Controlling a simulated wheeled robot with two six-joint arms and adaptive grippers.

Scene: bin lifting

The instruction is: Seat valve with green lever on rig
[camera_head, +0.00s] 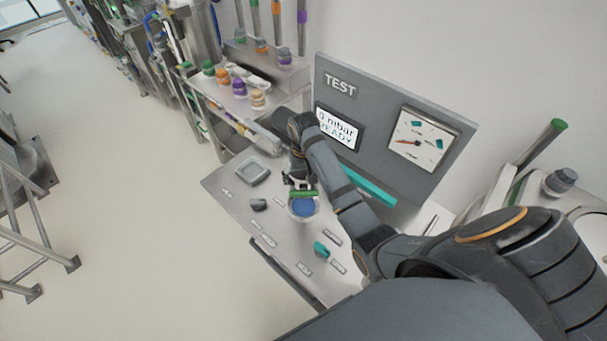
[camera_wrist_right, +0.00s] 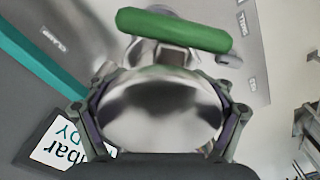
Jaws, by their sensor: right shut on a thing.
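The valve is a shiny round metal body (camera_wrist_right: 165,112) with a green lever (camera_head: 303,193). In the right wrist view the green lever (camera_wrist_right: 172,30) lies across the far side of the body. My right gripper (camera_head: 299,182) is shut on the valve, with one finger on each side of the metal body. In the head view a round blue face (camera_head: 303,207) shows just below the lever, over the grey test bench (camera_head: 235,190). I cannot tell whether the valve touches the rig. My left gripper is not in view.
Behind the bench stands a grey TEST panel (camera_head: 345,75) with a display (camera_head: 338,128) reading 0 mbar READY and a gauge (camera_head: 422,140). A teal bar (camera_head: 368,186), a square grey dish (camera_head: 253,171), a dark knob (camera_head: 259,204) and a teal knob (camera_head: 321,249) are around my arm.

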